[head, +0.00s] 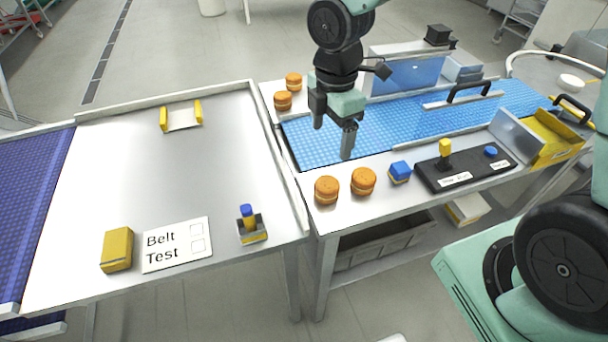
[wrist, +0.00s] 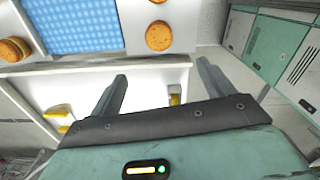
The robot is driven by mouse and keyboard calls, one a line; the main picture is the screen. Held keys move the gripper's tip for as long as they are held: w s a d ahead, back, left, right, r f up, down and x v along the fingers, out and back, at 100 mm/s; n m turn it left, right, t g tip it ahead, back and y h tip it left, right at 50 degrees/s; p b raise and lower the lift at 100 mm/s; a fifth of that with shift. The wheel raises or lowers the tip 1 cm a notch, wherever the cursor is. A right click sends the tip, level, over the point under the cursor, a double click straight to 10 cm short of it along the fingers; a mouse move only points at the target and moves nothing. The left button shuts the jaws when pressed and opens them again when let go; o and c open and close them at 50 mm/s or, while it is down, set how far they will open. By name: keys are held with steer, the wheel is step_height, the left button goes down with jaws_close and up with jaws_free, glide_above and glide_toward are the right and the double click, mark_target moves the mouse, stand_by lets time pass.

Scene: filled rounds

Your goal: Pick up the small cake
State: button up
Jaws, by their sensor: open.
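The small cakes are round, orange-brown filled rounds with a pale middle layer. Two stand at the near left corner of the belt table, a left one (head: 327,190) and a right one (head: 363,181). Two more stand at its far left corner, one nearer (head: 283,101) and one farther (head: 293,82). My gripper (head: 334,132) is open and empty above the left part of the blue belt (head: 300,150), apart from every cake.
A blue block (head: 400,172) and a black control panel (head: 465,168) stand right of the near cakes. A raised rim (head: 278,165) separates the left table (head: 150,185), which holds a yellow block (head: 117,250), a "Belt Test" card (head: 177,245) and a yellow bracket (head: 181,116). The left table's middle is clear.

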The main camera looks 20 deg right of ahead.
steer(key=p, duration=0.1)
glide_toward(327, 183)
steer(key=f, duration=0.5)
steer(key=shift+s+a+f, duration=0.15)
steer(key=shift+s+f, duration=0.05)
steer(key=shift+f, duration=0.05)
steer(key=shift+w+f+p, duration=0.15)
steer(key=shift+f+p, duration=0.85)
steer(key=shift+f, duration=1.85)
steer(key=shift+c, duration=0.3)
steer(key=c, duration=0.7)
